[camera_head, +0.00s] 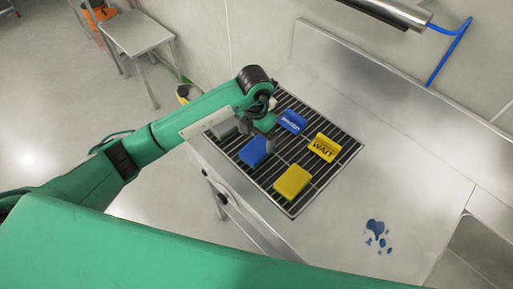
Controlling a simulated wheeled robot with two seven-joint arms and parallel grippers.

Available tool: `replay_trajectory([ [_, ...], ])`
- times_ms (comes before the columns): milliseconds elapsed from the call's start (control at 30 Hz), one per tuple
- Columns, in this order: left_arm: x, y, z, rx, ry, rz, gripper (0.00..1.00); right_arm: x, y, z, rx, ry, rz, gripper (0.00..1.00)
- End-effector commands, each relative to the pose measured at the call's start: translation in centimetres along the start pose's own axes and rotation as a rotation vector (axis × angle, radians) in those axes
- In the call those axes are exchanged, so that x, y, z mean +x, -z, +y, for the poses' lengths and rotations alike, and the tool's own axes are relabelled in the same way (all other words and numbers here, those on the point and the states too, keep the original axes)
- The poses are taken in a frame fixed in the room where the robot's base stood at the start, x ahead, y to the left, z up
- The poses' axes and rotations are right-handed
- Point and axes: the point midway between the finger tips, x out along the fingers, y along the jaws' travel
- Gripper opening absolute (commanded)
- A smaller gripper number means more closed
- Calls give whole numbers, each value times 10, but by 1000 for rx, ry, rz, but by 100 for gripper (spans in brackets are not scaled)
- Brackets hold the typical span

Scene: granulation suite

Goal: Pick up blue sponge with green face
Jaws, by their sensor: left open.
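A blue sponge (252,153) lies on the black slatted rack (272,182) set in the steel counter. I see only blue on it; no green face shows clearly. My left gripper (268,133) points down just above and behind the sponge's right end, and hides part of that end. It is open; I cannot make out anything between its fingers. My right gripper is not in view.
On the rack are a blue lettered block (292,121), a yellow "WAIT" block (324,147), a yellow sponge (292,182) and a grey block (225,128). Blue liquid (376,229) is spilled on the bare counter.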

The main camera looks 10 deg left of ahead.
Motion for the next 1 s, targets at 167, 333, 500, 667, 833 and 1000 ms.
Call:
replay_trajectory([
  [167, 13, 0, 0, 1, 1, 0, 89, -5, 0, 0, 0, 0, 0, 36],
  [333, 26, -1, -2, 1, 3, 4, 89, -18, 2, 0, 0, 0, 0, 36],
  [500, 51, -3, -2, 0, 2, 3, 89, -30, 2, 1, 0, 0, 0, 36],
  [667, 64, -3, -2, 2, 1, 0, 89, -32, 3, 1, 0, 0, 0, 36],
  [833, 65, -3, -2, 2, 0, -2, 89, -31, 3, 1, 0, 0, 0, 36],
  [1000, 65, -3, -2, 2, 1, -1, 64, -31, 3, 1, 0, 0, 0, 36],
])
